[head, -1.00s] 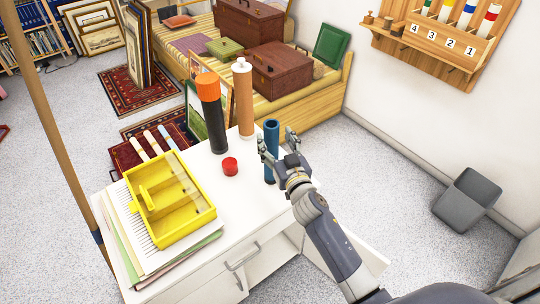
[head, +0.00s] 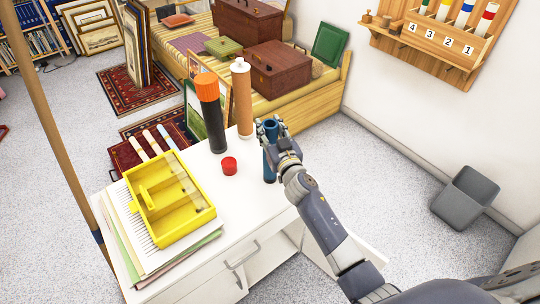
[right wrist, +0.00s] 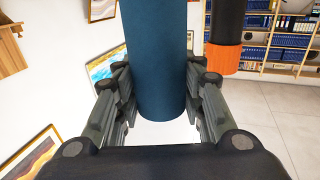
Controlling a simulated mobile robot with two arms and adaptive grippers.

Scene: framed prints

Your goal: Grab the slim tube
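A slim blue tube (head: 269,162) stands upright on the white table, to the right of the other tubes. My right gripper (head: 268,130) is at its upper part, with a finger on either side. In the right wrist view the blue tube (right wrist: 155,60) stands between the two fingers of my gripper (right wrist: 160,90), which look spread. I cannot tell whether the pads touch it. A black tube with an orange cap (head: 212,118) and a tan tube with a white cap (head: 243,98) stand behind to the left. My left gripper is not in view.
The white table (head: 240,205) also holds a red cap (head: 229,166) and a yellow tray (head: 207,214) on stacked papers. A wooden wall rack (head: 445,45) hangs at the upper right. A grey bin (head: 465,198) stands on the floor.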

